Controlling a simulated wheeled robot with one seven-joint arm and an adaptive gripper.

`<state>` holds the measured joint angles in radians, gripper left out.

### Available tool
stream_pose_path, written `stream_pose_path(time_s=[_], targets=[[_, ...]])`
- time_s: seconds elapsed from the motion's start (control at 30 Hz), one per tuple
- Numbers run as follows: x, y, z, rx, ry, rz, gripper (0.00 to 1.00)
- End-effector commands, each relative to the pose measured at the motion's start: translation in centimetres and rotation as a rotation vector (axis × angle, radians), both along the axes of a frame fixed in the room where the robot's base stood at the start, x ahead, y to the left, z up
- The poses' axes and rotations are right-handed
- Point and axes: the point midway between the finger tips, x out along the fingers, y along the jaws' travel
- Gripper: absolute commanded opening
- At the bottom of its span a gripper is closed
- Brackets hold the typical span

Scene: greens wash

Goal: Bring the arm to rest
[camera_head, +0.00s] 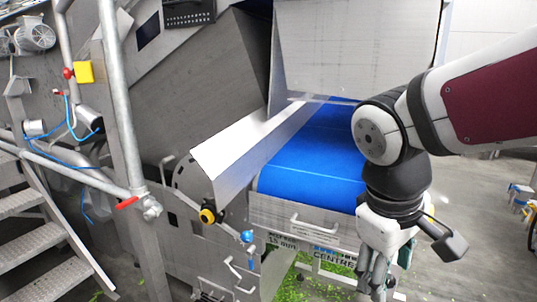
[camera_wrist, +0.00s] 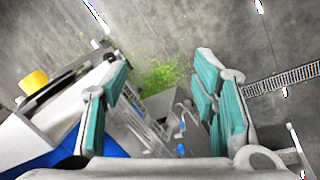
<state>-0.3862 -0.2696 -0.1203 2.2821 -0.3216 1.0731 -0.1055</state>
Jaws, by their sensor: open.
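My gripper (camera_head: 375,278) hangs pointing down at the lower right of the head view, in front of the blue belt's end. In the wrist view my gripper (camera_wrist: 163,92) shows its two teal-padded fingers wide apart, with nothing between them but the view of the machine front and floor below. My arm reaches in from the right edge of the head view and bends down at a grey joint. The fingertips are partly cut off at the bottom of the head view.
A blue conveyor belt (camera_head: 316,165) with a metal side guard (camera_head: 245,155) lies left of my arm. Steel steps (camera_head: 35,235) and pipe rails (camera_head: 118,100) stand at the left. Green scraps (camera_head: 292,289) litter the floor. A floor drain (camera_wrist: 283,79) shows in the wrist view. Open floor lies at the right.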

Motion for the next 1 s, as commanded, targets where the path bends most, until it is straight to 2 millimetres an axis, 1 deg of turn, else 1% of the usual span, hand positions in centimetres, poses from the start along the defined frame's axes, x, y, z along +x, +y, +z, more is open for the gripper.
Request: stream_pose_path(time_s=[0.03,0.2,0.3,0.4,0.5,0.6,1.0], targets=[[-1.8,-0.7,1.2,0.046,-0.033,-0.059,0.53],[-6.6,-1.5,3.1,0.186,-0.136,-0.244,0.53],[-8.9,-1.6,3.8,0.25,-0.192,-0.335,0.53],[-10.4,-1.6,4.2,0.295,-0.238,-0.404,0.53],[-11.3,-1.5,4.4,0.322,-0.266,-0.446,0.53],[-11.7,-1.4,4.4,0.335,-0.279,-0.465,0.53],[-11.7,-1.4,4.3,0.338,-0.28,-0.466,0.53]])
